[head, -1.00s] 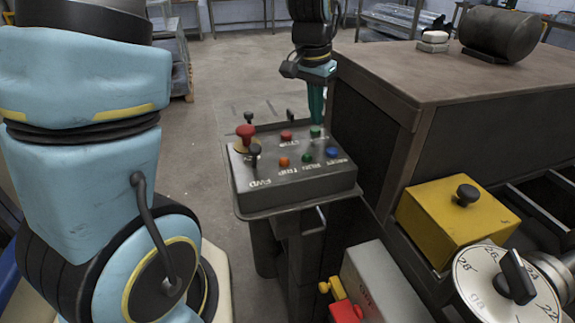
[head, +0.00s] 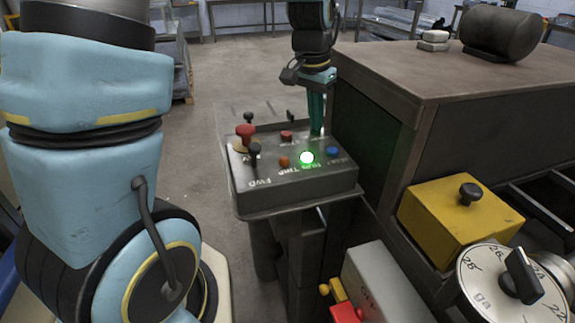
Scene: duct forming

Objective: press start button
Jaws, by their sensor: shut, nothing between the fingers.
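The grey control box (head: 310,182) stands on a pedestal in the middle of the head view. My gripper (head: 316,133) is shut and empty, pointing straight down with its green fingertips at the back right of the box's top. The green start button there is hidden behind the fingertips, which appear to be touching or pressing it. The green RUN lamp (head: 307,158) in front of it glows brightly. The red stop button (head: 286,136) lies just left of my gripper.
A red mushroom knob (head: 245,132), a black FWD lever (head: 254,153), an orange TRIP light (head: 284,162) and a blue button (head: 333,152) share the box top. A large brown bench (head: 450,80) stands close on the right. Open floor lies left of the box.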

